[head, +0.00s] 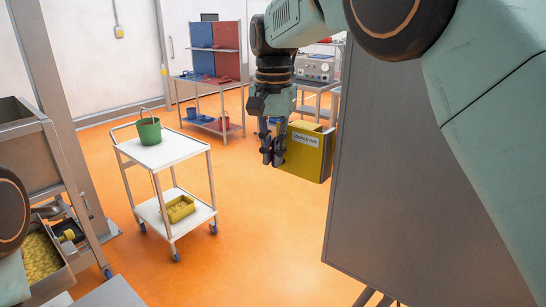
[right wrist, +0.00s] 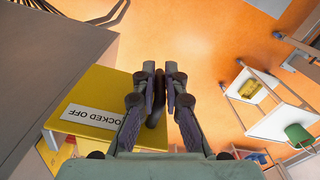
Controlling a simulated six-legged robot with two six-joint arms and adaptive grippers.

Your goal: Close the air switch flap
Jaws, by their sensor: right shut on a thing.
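The air switch flap (head: 312,160) is a yellow panel with a white label reading "LOCKED OFF". It sticks out from the left edge of the grey cabinet (head: 385,190) in the head view. In the right wrist view the flap (right wrist: 105,88) lies left of the fingers. My right gripper (head: 272,155) is at the flap's free outer edge. Its fingers (right wrist: 160,88) are shut on a dark, rounded handle (right wrist: 155,112) at that edge. The switch itself is hidden. My left gripper is out of view.
A white trolley (head: 160,153) with a green bucket (head: 149,131) and a yellow bin (head: 180,208) stands left of the flap. A shelf rack (head: 212,85) with red and blue panels is behind. Orange floor (head: 260,235) is clear between trolley and cabinet.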

